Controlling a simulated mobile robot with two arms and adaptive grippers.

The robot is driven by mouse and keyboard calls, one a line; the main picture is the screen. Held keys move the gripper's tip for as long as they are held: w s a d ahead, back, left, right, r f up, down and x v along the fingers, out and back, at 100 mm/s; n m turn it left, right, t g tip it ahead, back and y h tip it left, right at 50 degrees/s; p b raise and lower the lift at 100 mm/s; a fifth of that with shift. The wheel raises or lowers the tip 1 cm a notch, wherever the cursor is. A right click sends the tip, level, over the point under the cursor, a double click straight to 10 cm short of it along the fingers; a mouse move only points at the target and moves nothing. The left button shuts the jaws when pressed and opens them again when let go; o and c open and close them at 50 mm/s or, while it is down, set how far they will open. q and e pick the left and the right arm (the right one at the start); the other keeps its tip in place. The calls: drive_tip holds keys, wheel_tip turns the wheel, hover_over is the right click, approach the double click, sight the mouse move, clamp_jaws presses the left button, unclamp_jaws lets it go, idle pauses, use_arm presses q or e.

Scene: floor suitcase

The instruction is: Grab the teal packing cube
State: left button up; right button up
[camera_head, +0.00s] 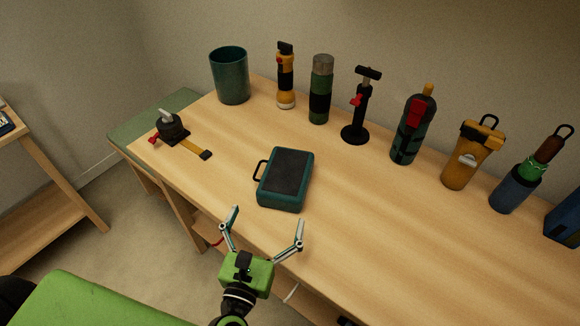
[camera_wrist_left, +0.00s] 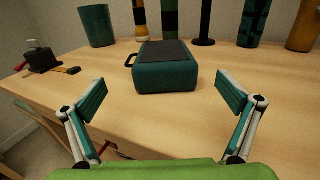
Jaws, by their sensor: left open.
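The teal packing cube (camera_head: 285,180) lies flat on the wooden table, with a dark top panel and a black handle loop on its left side. In the left wrist view the cube (camera_wrist_left: 165,72) is ahead, between and beyond the two fingertips. My left gripper (camera_head: 266,222) is open and empty at the table's near edge, just short of the cube and not touching it. Its spread fingers also show in the left wrist view (camera_wrist_left: 160,95). My right gripper is not in view.
Behind the cube stand a teal bin (camera_head: 230,76), an orange-black flashlight (camera_head: 286,80), a green bottle (camera_head: 321,90), a black stand (camera_head: 361,110) and several more items rightward. A black device with a yellow strap (camera_head: 184,140) lies left. The table (camera_head: 350,220) around the cube is clear.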

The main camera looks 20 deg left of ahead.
sight(284, 177)
use_arm(q)
drive_tip(key=w, duration=0.3)
drive_tip(key=w+p, duration=0.1)
drive_tip(key=w, duration=0.2)
drive_tip(key=shift+w+a+r, duration=0.15)
drive_tip(key=shift+w+r, duration=0.05)
drive_tip(key=shift+w, duration=0.2)
drive_tip(key=shift+w+f, duration=0.1)
drive_tip(key=shift+w, duration=0.4)
drive_tip(key=w, duration=0.5)
drive_tip(key=shift+d+f+p, duration=0.2)
drive_tip(key=shift+p, duration=0.1)
drive_tip(key=shift+s, duration=0.15)
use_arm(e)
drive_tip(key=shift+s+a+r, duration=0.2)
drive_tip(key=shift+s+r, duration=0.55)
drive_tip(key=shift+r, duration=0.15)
use_arm(q)
drive_tip(key=c, duration=1.2)
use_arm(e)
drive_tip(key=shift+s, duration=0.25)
